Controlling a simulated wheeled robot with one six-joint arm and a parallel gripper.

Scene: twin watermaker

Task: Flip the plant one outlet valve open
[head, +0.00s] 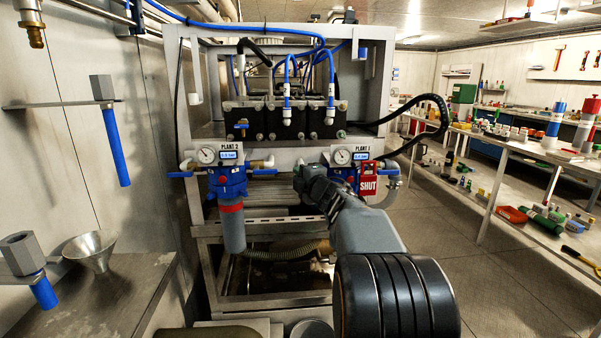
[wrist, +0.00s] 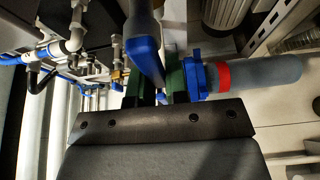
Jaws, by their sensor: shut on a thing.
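The PLANT 1 panel (head: 350,155) carries a gauge and a small blue display at the centre right of the head view. A red SHUT tag (head: 369,179) hangs below its right side. My gripper (head: 300,178) is at the left side of the PLANT 1 unit, and my arm hides much of that unit. In the wrist view, the green fingers (wrist: 160,82) stand on both sides of a blue valve handle (wrist: 147,58) and are shut on it. The valve body behind the handle is mostly hidden. The wrist view does not show whether this is the outlet valve.
The PLANT 2 panel (head: 219,154) is to the left, with a blue-topped filter housing (head: 232,225) below. A grey cylinder with a red band (wrist: 222,77) lies close right of the fingers. A metal funnel (head: 91,250) stands on the left bench. Floor at right is clear.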

